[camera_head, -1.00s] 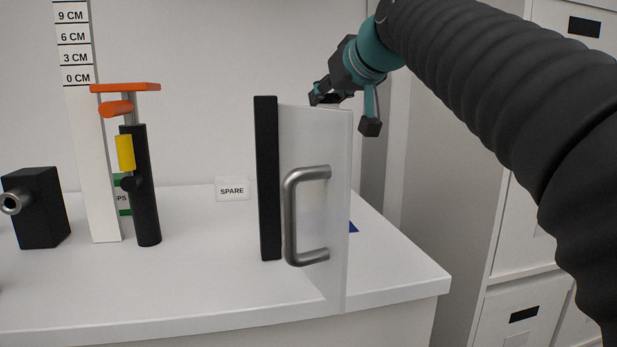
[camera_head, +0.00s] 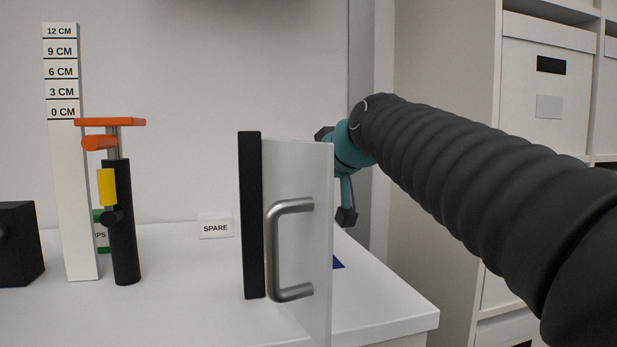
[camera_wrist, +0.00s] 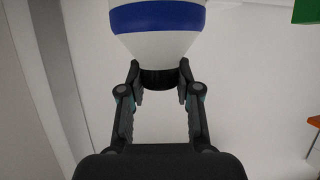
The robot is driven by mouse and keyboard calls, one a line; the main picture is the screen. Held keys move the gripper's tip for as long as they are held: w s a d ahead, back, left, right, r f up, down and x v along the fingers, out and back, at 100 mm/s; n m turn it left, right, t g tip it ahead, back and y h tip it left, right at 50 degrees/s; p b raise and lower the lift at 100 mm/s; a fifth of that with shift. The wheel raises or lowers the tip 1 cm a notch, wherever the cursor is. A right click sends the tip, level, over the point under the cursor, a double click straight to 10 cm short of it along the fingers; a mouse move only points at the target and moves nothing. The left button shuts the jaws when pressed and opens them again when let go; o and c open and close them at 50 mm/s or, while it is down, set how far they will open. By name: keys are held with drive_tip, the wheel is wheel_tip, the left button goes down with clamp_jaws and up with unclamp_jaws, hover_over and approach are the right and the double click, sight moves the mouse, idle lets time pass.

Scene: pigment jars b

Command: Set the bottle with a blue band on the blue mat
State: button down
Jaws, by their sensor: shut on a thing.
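The bottle (camera_wrist: 158,17) is white with a blue band and a black neck, and shows at the top of the wrist view. My gripper (camera_wrist: 158,75) is shut on the black neck, with one finger on each side. In the head view, part of my gripper shows beside the upright panel's right edge, and the bottle is hidden. A small corner of the blue mat (camera_head: 338,264) shows just right of the panel. The rest of the mat is hidden, so I cannot tell how far the bottle is from it.
An upright pale panel (camera_head: 315,215) with a metal handle (camera_head: 274,250) and black edge post (camera_head: 250,215) stands before the mat. A height scale (camera_head: 72,200) and a black stand with orange top (camera_head: 122,215) stand left. A SPARE card (camera_head: 215,227) is behind.

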drive_tip(key=c, duration=0.8)
unclamp_jaws()
drive_tip(key=shift+r, duration=0.15)
drive_tip(key=v, duration=1.2)
drive_tip(key=shift+d, duration=0.1)
